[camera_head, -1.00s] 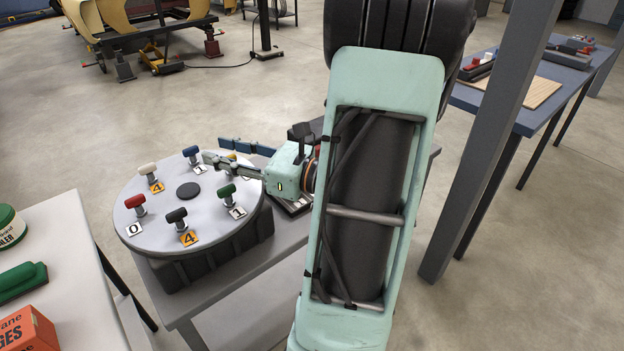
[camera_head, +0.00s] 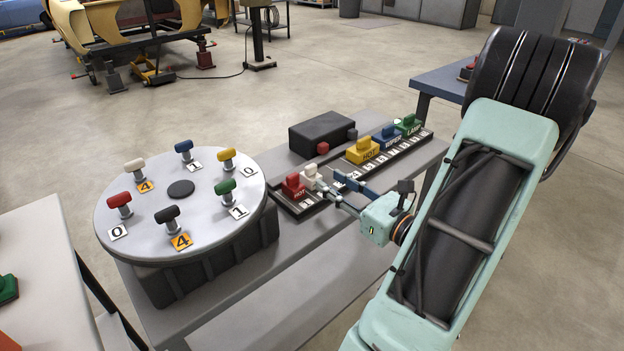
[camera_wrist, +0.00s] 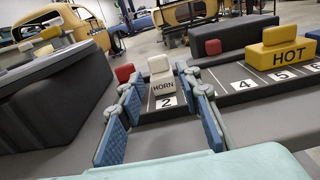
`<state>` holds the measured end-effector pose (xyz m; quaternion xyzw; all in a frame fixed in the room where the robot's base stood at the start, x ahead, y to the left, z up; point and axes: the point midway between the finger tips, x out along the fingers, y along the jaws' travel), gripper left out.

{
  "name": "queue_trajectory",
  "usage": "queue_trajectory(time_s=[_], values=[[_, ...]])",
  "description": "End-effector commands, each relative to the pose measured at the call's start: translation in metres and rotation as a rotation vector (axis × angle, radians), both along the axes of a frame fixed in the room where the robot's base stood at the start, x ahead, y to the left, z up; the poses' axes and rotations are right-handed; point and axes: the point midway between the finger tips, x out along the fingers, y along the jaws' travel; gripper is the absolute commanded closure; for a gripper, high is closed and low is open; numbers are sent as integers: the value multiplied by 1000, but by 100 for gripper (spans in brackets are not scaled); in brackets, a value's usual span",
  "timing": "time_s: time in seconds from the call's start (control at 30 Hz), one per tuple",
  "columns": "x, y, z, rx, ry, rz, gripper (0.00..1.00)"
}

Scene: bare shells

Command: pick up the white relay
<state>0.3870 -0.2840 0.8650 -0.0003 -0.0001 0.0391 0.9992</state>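The white relay (camera_head: 310,174) stands upright in the strip of numbered slots on the bench. In the wrist view the white relay (camera_wrist: 162,84) reads HORN, with the number 2 label in front of it. My gripper (camera_head: 334,185) is open and low over the strip, on the near right side of the relay. In the wrist view its blue-padded fingers stand apart, with the relay seen between them and a little beyond. I cannot tell whether the fingertips overlap its sides. Nothing is held.
A red relay (camera_head: 293,186) stands close left of the white one. Yellow (camera_head: 362,150), blue (camera_head: 386,137) and green (camera_head: 408,124) relays stand farther right. A black box (camera_head: 322,133) is behind. A round dial (camera_head: 180,215) with several coloured knobs stands left.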

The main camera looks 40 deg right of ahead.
Motion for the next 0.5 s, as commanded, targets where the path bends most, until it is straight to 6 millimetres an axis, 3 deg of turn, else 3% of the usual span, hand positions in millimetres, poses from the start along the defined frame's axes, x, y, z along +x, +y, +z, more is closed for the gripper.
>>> queue_trajectory(time_s=[0.5], values=[[55,8,4,0,1,1,68]])
